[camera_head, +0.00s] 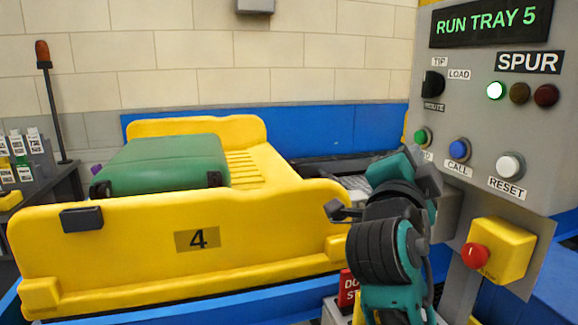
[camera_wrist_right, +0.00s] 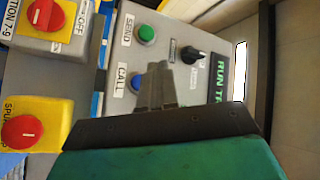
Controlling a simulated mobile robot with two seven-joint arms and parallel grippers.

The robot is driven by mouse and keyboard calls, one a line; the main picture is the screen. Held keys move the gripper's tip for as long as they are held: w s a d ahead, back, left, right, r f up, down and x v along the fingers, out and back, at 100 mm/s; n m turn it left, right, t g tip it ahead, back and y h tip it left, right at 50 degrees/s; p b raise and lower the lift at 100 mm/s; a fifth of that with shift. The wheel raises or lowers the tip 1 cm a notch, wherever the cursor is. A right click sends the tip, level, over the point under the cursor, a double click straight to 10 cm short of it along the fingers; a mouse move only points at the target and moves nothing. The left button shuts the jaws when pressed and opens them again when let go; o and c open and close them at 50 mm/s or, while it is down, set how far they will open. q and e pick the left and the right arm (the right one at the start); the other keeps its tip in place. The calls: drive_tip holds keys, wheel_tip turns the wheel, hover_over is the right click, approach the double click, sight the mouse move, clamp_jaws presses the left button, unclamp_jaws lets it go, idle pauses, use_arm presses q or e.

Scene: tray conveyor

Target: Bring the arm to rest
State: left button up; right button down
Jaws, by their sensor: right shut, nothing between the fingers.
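My right arm (camera_head: 385,250) rises from the bottom of the head view, bent in front of the grey control panel (camera_head: 470,120). My right gripper (camera_head: 428,180) is close to the panel's left lower part. In the right wrist view its shut, empty fingers (camera_wrist_right: 156,85) show before the panel, between the blue CALL button (camera_wrist_right: 137,82) and the black selector knob (camera_wrist_right: 188,54). I cannot tell whether they touch the panel. The green SEND button (camera_wrist_right: 146,34) is beside them. My left gripper is not in view.
A yellow tray marked 4 (camera_head: 130,255) holds a green suitcase (camera_head: 165,165) left of my arm. A red stop knob on a yellow box (camera_head: 505,250) is right of my arm.

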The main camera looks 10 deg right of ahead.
drive_tip(key=w+a+f+n+y+p, duration=0.1)
drive_tip(key=a+f+n+y+p, duration=0.15)
drive_tip(key=f+n+y, duration=0.55)
drive_tip(key=w+a+f+n+y+p, duration=0.15)
drive_tip(key=a+f+n, duration=0.35)
drive_tip(key=f, duration=0.8)
drive_tip(key=s+a+f+n+g+y+p, duration=0.2)
drive_tip(key=s+f+n+y, duration=0.4)
drive_tip(key=s+f, duration=1.3)
drive_tip(key=a+f+n+g, duration=0.1)
drive_tip(key=n+g, duration=0.1)
drive_tip(key=n, duration=0.1)
drive_tip(key=shift+f+g+p, duration=0.35)
drive_tip(key=shift+f+g, duration=0.05)
drive_tip(key=shift+d, duration=0.1)
